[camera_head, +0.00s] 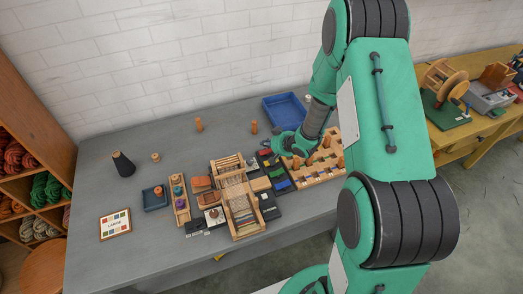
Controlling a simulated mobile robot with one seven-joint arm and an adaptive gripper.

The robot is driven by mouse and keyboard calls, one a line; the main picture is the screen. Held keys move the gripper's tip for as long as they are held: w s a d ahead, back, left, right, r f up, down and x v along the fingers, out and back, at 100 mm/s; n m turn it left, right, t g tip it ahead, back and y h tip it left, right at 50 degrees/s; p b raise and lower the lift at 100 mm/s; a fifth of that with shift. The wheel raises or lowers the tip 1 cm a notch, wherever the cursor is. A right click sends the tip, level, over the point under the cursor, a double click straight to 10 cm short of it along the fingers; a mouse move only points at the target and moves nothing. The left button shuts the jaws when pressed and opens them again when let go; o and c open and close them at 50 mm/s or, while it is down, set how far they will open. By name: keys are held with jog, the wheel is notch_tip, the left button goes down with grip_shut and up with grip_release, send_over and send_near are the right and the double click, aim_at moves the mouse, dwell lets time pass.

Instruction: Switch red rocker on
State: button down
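A small dark panel with coloured parts (279,178) lies on the grey table, left of the pegged wooden board. A small red spot (265,143) shows just above that panel, close to my gripper. I cannot tell whether it is the red rocker or which way a rocker is tipped. My arm comes in from the right and reaches down over the table. My gripper (278,146) is low by the panel's far end. Its fingers are too small and too covered to read.
A wooden loom (238,205) stands left of the panel. A pegged wooden board (321,166) lies right, partly behind my arm. A blue tray (286,111) sits behind. The table's back left is mostly clear.

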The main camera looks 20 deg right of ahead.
jog(key=shift+d+r+p, duration=0.25)
jog(key=shift+r+p, duration=0.4)
jog(key=shift+r, duration=0.1)
jog(key=shift+d+r+p, duration=0.2)
jog(key=shift+r+p, duration=0.45)
jog(key=shift+r, duration=0.05)
notch_tip(320, 180, up, 16)
jog(key=h, duration=0.3)
send_over(268, 152)
jog(key=s+d, duration=0.1)
jog(key=d, duration=0.1)
jog(key=s+r+h, duration=0.2)
jog(key=s+r, duration=0.5)
jog(key=r, duration=0.4)
jog(key=s+a+r+g, duration=0.1)
jog(key=s+a+r, duration=0.3)
jog(key=s, duration=0.6)
jog(key=s+a+r+g+y+b, duration=0.1)
jog(key=s+a+r, duration=0.3)
jog(key=s, duration=0.7)
jog(key=s+a+r+n+g, duration=0.1)
jog(key=s+a+r, duration=0.3)
jog(key=s, duration=0.6)
jog(key=shift+s+a+r+g+y, duration=0.15)
jog(key=shift+a+r+g+y, duration=0.2)
jog(key=shift+r+y, duration=0.1)
